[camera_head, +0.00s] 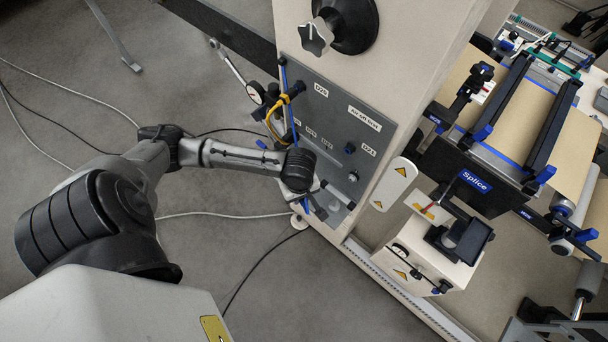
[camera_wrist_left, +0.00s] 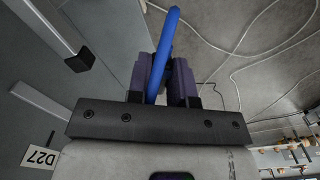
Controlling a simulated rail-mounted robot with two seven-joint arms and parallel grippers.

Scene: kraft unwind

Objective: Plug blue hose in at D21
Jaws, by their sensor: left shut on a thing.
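My left gripper (camera_wrist_left: 163,80) is shut on a blue hose (camera_wrist_left: 168,35), which sticks out beyond the fingers in the left wrist view. In the head view my left gripper (camera_head: 312,200) is low in front of the grey panel (camera_head: 325,130), partly hidden by its own wrist. A blue hose length (camera_head: 284,78) also runs down the panel's upper left; whether it joins the held piece is hidden. The panel has several small white labels. My right gripper is not in view.
A label reading like D27 (camera_wrist_left: 39,158) shows in the wrist view. Cables lie on the open floor at left.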

